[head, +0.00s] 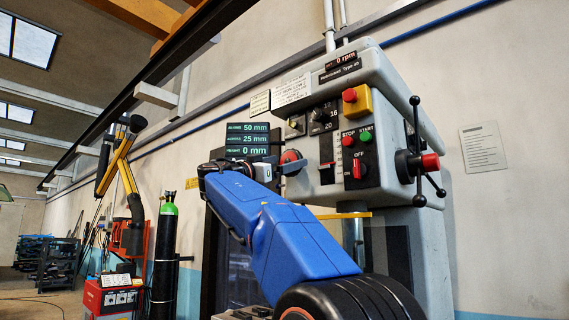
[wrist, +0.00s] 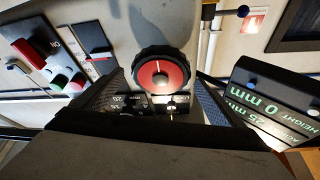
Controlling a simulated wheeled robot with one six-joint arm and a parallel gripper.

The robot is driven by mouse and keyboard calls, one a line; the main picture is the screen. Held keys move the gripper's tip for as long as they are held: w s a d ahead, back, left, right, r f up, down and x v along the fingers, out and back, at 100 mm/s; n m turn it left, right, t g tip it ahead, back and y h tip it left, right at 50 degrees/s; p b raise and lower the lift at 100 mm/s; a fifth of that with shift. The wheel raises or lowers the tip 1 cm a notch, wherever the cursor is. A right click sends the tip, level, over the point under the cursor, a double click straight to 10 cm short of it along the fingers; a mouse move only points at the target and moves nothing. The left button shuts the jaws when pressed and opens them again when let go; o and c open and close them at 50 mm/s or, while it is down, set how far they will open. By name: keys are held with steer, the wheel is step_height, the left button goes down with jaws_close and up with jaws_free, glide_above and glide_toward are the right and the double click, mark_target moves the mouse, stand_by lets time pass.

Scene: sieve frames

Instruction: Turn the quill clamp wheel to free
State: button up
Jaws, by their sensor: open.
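The quill clamp wheel (wrist: 160,75) is a black ribbed wheel with a red face and a short pale mark, seen face-on in the wrist view. In the head view its red face (head: 291,158) shows on the left side of the drill press head, partly hidden by my wrist. My gripper (wrist: 159,80) is open, its dark fingers standing on the left and right of the wheel. Whether either finger touches the rim I cannot tell.
The drill press head (head: 375,75) carries red and green buttons, an off switch (head: 359,163) and a feed handle with several spokes (head: 418,163). A readout panel (head: 247,140) stands close left of the wheel. A gas cylinder (head: 165,250) and a red machine (head: 112,298) stand further left.

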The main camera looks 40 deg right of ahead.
steer(key=shift+d, duration=0.2)
steer(key=c, duration=1)
steer(key=shift+c, duration=0.2)
steer(key=shift+r+n, duration=0.1)
steer(key=shift+n, duration=0.3)
